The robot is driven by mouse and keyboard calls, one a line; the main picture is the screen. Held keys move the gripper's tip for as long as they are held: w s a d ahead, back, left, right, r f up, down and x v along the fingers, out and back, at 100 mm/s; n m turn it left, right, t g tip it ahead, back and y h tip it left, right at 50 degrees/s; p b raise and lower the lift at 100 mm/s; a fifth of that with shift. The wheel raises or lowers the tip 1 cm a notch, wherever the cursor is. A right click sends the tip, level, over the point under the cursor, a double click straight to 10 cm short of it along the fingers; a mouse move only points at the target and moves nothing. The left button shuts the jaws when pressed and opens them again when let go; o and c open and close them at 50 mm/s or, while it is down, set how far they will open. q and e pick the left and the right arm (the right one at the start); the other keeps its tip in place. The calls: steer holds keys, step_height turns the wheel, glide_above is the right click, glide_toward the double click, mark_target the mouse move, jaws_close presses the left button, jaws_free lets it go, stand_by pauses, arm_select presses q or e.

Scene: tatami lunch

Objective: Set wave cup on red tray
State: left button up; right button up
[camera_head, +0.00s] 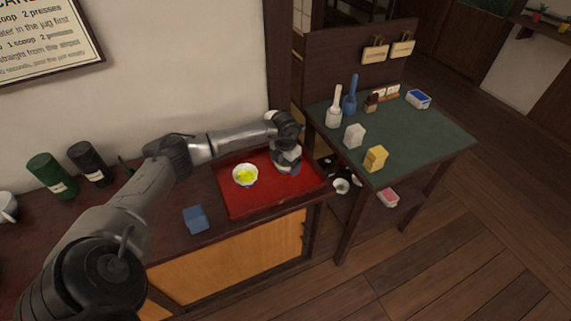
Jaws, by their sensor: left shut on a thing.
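The red tray (233,205) lies on the dark wooden counter, at its right end. My left gripper (287,154) is over the right part of the tray. It is shut on a small white and dark grey thing, which looks like the wave cup (287,167). The gripper hides part of the cup and its pattern is too small to read. The cup is low over the tray; I cannot tell whether its base touches. A white bowl (245,183) with yellow-green contents stands on the tray, left of the cup. My right gripper is not in view.
Dark green (51,176) and black (90,163) canisters stand further left. A white cup (341,186) sits low between counter and table.

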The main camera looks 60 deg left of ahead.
arm_select(q)
steer(key=shift+f, duration=0.15)
steer(key=o, duration=0.9)
